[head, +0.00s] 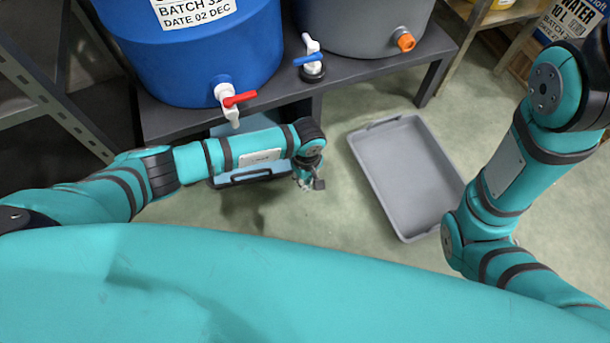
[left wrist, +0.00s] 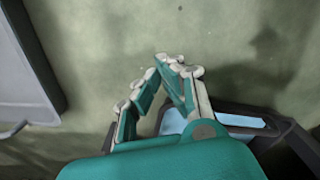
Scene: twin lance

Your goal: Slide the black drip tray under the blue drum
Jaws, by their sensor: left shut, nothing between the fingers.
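The blue drum (head: 190,50) stands on the dark bench, with a white tap and red handle (head: 238,98) at its front. The black drip tray (head: 252,175), with a light-blue inside, lies on the floor below the drum, partly under the bench. My left forearm crosses in front of it and hides much of it. The tray's black rim (left wrist: 285,130) also shows at the lower right of the left wrist view. My left gripper (head: 312,186) is just right of the tray's front end, shut and empty; its fingertips (left wrist: 170,62) point over bare floor. My right gripper is out of sight.
A grey tray (head: 405,175) lies on the floor to the right. A grey drum (head: 365,25) with an orange outlet stands beside the blue drum. The dark bench (head: 385,65) has a leg near the grey tray. A metal rack (head: 45,90) stands at left.

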